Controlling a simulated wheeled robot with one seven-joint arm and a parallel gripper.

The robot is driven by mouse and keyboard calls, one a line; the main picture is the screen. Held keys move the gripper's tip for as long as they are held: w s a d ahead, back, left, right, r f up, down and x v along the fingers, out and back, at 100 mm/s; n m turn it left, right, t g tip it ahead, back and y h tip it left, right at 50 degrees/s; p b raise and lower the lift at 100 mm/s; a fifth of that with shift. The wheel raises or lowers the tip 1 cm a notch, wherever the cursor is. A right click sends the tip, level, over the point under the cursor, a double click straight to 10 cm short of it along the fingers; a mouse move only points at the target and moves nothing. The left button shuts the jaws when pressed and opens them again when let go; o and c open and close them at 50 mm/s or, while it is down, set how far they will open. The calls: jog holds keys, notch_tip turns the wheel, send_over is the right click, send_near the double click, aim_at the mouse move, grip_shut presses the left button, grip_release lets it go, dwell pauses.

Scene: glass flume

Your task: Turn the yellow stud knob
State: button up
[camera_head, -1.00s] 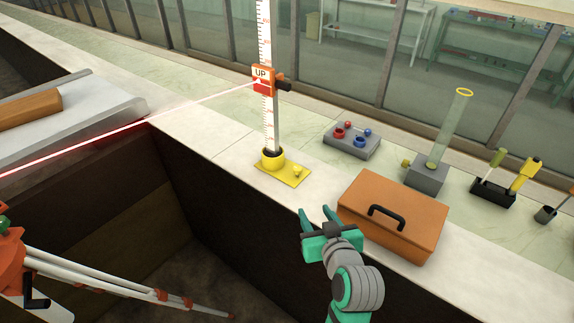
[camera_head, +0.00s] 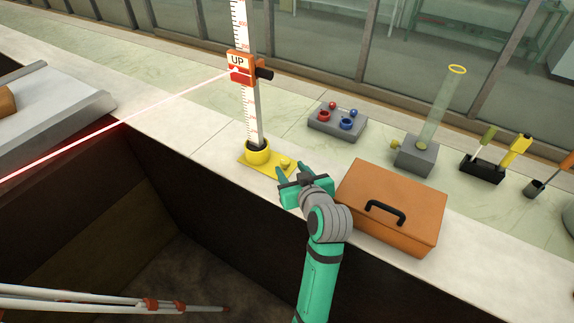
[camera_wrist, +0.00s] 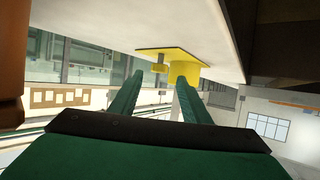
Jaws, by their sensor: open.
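The yellow stud knob (camera_head: 285,162) stands on the right end of a flat yellow base plate (camera_head: 249,164). The plate lies on the white ledge. A yellow socket (camera_head: 257,152) on the plate holds an upright measuring staff (camera_head: 251,115). My gripper (camera_head: 293,172) is open and empty, with its fingertips just in front of the knob and apart from it as far as I can tell.
An orange case (camera_head: 391,210) with a black handle stands close to the right of my gripper. An orange "UP" slider (camera_head: 240,66) sits on the staff, where a red beam ends. A dark pit opens in front.

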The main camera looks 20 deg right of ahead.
aim_at(284, 163)
jog(key=shift+x, duration=2.1)
jog(key=shift+w, duration=0.1)
jog(key=c, duration=1)
jog(key=shift+a, duration=0.2)
jog(key=shift+c, duration=0.2)
